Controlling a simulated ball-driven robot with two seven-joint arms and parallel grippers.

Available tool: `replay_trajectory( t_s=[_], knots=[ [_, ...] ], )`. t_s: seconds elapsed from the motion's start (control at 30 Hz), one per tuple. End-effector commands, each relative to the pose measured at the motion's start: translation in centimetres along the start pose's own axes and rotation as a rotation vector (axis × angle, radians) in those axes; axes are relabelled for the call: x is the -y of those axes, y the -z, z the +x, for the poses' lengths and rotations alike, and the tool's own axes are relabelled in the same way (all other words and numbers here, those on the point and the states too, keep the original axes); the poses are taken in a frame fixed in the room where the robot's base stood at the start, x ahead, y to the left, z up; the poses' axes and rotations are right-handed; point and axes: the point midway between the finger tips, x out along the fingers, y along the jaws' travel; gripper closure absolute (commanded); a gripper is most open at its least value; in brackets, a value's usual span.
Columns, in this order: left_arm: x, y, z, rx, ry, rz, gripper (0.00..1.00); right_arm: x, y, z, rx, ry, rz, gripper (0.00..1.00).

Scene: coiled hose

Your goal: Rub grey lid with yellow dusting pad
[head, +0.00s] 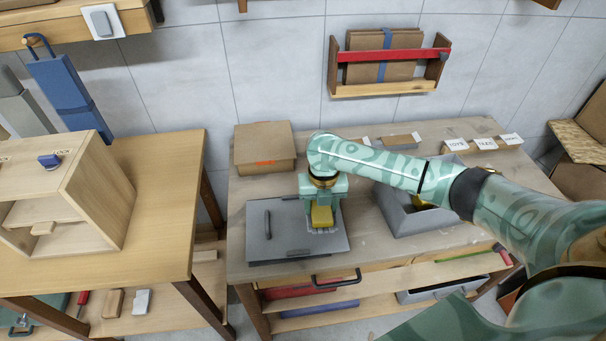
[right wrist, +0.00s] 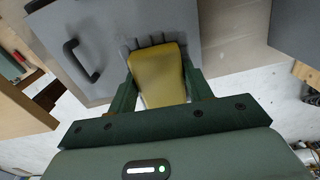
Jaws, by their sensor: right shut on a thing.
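The grey lid (head: 283,247) lies flat on the workbench, with a dark bar handle (head: 267,224) on its left part. My right gripper (head: 322,207) points down over the lid's right part. It is shut on the yellow dusting pad (head: 322,216), whose grey fringed underside is at the lid's surface. In the right wrist view the yellow pad (right wrist: 157,75) sits between the two fingers, with its grey fringe against the lid (right wrist: 108,35). Whether the fringe presses on the lid is hard to tell. My left gripper is not in view.
A grey open bin (head: 405,222) stands right of the lid, under my right forearm. A cardboard box (head: 264,147) sits behind the lid. Small labelled boxes (head: 483,144) line the back right. A wooden table with an open cabinet (head: 100,190) stands at left, across a gap.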

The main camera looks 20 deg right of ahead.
Motion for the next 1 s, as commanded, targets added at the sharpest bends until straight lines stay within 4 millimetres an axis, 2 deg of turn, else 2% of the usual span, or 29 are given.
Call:
replay_trajectory(
  t_s=[0.03,0.2,0.8,1.0],
  knots=[
    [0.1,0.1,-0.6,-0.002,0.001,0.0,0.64,0.0,0.1,-0.6,0.0,0.0,0.0,0.71],
    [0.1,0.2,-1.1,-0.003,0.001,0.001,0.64,-0.1,0.4,-0.8,0.0,0.001,0.002,0.71],
    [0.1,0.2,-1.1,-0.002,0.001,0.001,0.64,-0.1,0.4,-0.8,0.001,0.0,0.003,0.71],
    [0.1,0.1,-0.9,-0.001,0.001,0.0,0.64,-1.5,0.2,-1.3,0.012,-0.013,-0.018,0.71]
  ],
)
